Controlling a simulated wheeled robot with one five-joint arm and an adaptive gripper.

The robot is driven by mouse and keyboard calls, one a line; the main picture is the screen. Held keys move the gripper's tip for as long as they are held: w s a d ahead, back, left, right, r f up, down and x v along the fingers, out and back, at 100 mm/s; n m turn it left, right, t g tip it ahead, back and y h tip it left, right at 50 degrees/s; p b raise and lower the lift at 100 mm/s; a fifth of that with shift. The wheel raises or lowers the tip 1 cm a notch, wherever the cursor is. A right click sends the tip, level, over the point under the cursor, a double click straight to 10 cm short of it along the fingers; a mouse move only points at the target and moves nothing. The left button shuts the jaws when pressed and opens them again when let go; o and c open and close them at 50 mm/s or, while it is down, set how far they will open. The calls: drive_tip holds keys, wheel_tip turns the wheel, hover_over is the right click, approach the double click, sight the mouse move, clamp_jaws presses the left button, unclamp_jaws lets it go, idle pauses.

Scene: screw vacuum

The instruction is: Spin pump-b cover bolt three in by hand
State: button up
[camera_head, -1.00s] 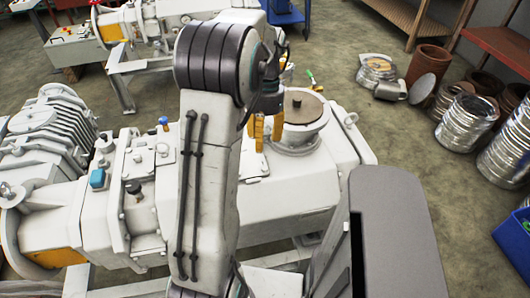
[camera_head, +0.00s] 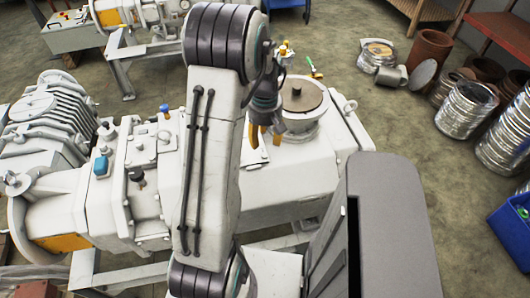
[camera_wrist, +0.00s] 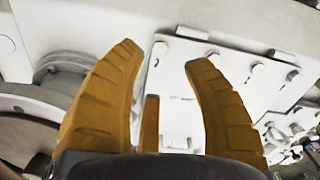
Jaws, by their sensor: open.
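The white pump (camera_head: 290,190) fills the middle of the head view, and my arm crosses in front of it. My gripper (camera_head: 264,140), with orange-yellow fingers, hangs over its top beside the round brown-topped port (camera_head: 302,95). In the wrist view my gripper (camera_wrist: 164,54) is open, with nothing seen between its fingertips. Beyond the fingers lies a white cover plate (camera_wrist: 225,85) with several bolt heads, one near the left fingertip (camera_wrist: 159,48) and one to the right (camera_wrist: 258,69). I cannot tell which is bolt three. The fingers hide part of the plate.
A blue-capped fitting (camera_head: 101,166) and a dark knob (camera_head: 136,174) stand up on the pump's left part. A second white machine (camera_head: 150,15) stands behind. Metal drums (camera_head: 465,108) and a blue crate (camera_head: 515,228) are at the right. Open floor lies between.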

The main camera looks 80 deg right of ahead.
sight(265, 155)
drive_tip(key=shift+f+n, duration=0.25)
drive_tip(key=shift+n, duration=0.15)
drive_tip(key=shift+f+p, duration=0.5)
drive_tip(key=shift+f, duration=2.9)
drive_tip(key=shift+c, duration=0.2)
clamp_jaws()
